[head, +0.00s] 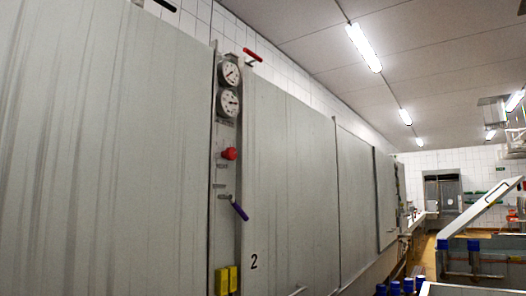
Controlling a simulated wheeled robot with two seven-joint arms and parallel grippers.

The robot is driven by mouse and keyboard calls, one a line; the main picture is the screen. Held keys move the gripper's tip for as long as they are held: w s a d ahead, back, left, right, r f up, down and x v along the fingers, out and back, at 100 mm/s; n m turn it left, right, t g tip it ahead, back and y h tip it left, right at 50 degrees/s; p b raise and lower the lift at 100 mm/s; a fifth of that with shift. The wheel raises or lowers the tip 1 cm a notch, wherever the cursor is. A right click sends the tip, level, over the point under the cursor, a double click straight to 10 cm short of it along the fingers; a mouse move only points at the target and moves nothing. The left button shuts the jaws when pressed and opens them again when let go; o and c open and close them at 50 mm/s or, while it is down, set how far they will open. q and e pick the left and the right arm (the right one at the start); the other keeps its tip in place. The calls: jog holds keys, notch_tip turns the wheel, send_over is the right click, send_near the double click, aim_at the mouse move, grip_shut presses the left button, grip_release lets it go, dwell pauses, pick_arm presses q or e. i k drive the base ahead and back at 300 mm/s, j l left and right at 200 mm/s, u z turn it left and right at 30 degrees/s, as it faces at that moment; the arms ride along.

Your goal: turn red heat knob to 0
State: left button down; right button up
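A red knob (229,154) sits on the narrow vertical panel between two large grey metal panels, left of centre in the head view. It is small here, and I cannot read any marking or its setting. Two round white gauges (230,88) are mounted above it on the same strip. Neither of my grippers shows in the head view.
Below the knob are small metal fittings, a blue-handled lever (239,210) and yellow blocks (226,280). A red handle (252,55) is above the gauges. The grey panel marked 2 (285,180) extends right. Blue-topped items (395,287) and a tilted white-grey lid (480,213) stand right.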

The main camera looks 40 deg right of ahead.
aim_at(231, 153)
jog(key=z, duration=1.1)
